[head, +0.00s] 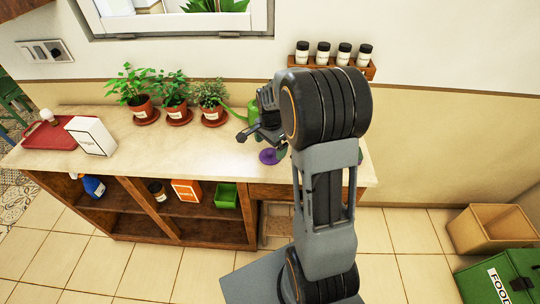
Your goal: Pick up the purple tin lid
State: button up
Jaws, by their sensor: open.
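The purple tin lid (268,156) is a small round purple thing on the pale countertop (200,155), right of the middle. My gripper (251,135) is above and a little to the left of it in the picture, with its dark fingers apart and nothing seen between them. My arm rises in front and hides the counter just right of the lid. A bit of green shows beside the lid, partly covered by the arm. I cannot tell the height of the fingers above the counter.
Potted plants (174,96) and a green watering can (253,112) stand along the back. A white box (90,136) and red tray (48,136) are at left. A spice rack (330,66) hangs on the wall. Shelves below hold a green bin (226,196).

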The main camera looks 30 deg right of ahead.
aim_at(270, 151)
jog(key=shift+f, duration=1.8)
jog(key=c, duration=0.8)
